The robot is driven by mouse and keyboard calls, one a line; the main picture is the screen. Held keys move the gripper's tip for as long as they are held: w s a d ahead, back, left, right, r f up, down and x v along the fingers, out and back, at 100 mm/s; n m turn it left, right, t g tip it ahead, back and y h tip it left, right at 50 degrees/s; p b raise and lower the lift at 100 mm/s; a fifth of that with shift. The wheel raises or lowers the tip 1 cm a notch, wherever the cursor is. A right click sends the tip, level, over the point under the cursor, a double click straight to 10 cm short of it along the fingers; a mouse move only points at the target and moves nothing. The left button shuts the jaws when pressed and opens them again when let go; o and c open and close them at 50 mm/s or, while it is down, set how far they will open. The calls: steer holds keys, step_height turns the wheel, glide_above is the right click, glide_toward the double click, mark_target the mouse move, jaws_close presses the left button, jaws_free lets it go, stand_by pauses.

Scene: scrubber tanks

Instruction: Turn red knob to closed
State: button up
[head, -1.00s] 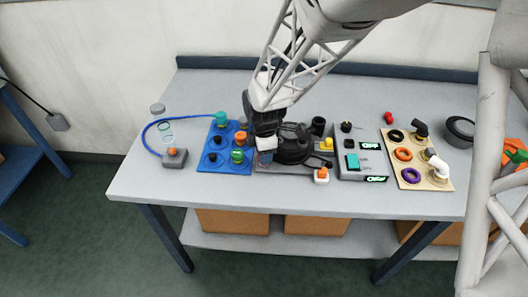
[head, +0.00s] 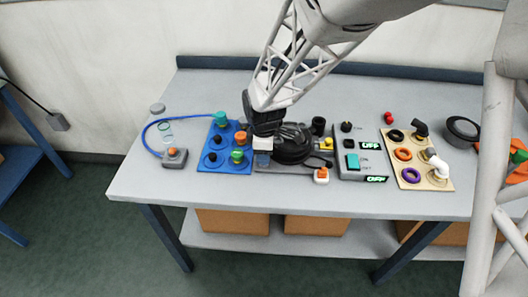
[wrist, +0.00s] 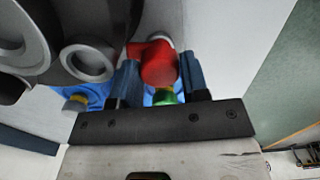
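The red knob (wrist: 159,65) is in the upper middle of the wrist view. It has a round red end and a red part reaching left, by a light grey fitting. The two blue-grey fingers of my gripper (wrist: 161,78) are apart, one on each side of the red end. Whether they press on it I cannot tell. In the head view my gripper (head: 264,147) is low over the left side of the dark round machine (head: 291,148), beside the blue board (head: 205,164). There my arm and gripper hide the red knob.
A knob with green and yellow parts (head: 239,157) stands on the blue board, close to my gripper. The grey switch panel (head: 347,165) and the beige board with rings (head: 432,181) lie to the right. The table's front strip is clear.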

steer(key=o, duration=0.4)
steer(key=shift+n, duration=0.5)
